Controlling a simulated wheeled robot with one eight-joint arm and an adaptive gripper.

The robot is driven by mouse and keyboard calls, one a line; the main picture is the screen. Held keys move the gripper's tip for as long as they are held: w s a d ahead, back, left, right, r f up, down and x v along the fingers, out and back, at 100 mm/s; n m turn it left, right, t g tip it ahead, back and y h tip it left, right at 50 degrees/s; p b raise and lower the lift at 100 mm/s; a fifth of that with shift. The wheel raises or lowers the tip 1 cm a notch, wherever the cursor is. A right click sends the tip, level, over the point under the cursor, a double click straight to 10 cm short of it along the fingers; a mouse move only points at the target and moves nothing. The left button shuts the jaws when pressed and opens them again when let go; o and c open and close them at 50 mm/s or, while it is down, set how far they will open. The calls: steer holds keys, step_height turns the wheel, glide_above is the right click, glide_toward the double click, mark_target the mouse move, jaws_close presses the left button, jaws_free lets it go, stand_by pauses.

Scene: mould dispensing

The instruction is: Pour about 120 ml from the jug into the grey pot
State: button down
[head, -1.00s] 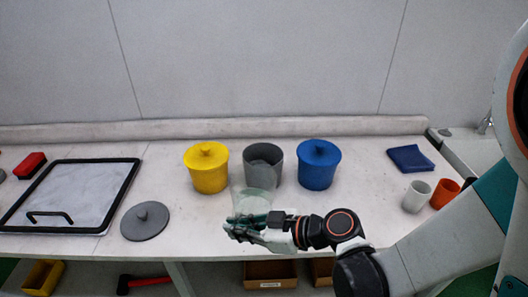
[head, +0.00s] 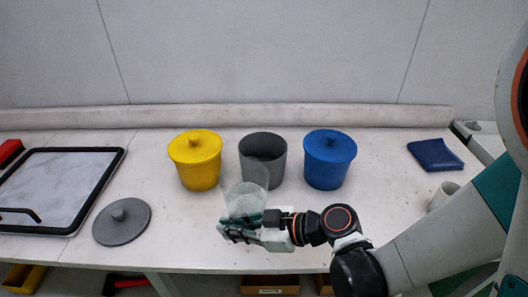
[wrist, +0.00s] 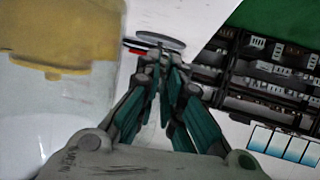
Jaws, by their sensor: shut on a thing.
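The clear jug (head: 243,201) is in my gripper (head: 238,232), in front of the grey pot. Its upper part overlaps the pot's lower left in the head view. The jug is faint, so its exact tilt and liquid level cannot be told. The grey pot (head: 271,174) stands open and upright between the lidded yellow pot (head: 196,166) and the lidded blue pot (head: 328,164). In the wrist view my fingers (wrist: 160,75) are close together, and the yellow pot (wrist: 50,48) shows blurred at the upper left. I see no stream of liquid.
A grey lid (head: 122,222) lies on the table left of my gripper, beside a black-framed tray (head: 112,172). A blue cloth (head: 435,154) and a white cup (head: 442,196) are at the right, near my arm. The table between the blue pot and the cloth is clear.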

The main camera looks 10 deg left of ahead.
mark_target(233, 201)
steer(key=shift+w+f+b, duration=0.15)
steer(key=shift+f+b, duration=0.25)
steer(key=shift+f, duration=0.3)
steer(key=shift+r, duration=0.2)
steer(key=r+p, duration=0.1)
steer(key=r, duration=0.2)
steer(key=w+r+m+g+p, duration=0.1)
steer(key=r, duration=0.2)
steer(key=r+m+g+p, duration=0.1)
steer(key=r+p, duration=0.1)
steer(key=r, duration=0.1)
steer(key=shift+w+r, duration=0.1)
steer(key=shift+w, duration=0.25)
steer(key=w+r+m+g+y+p, duration=0.1)
steer(key=w+r+m+g+p, duration=0.2)
steer(key=w+r+m+p, duration=0.2)
steer(key=shift+w+d+r+p, duration=0.2)
steer(key=shift+r+p, duration=0.2)
steer(key=shift+r, duration=1.35)
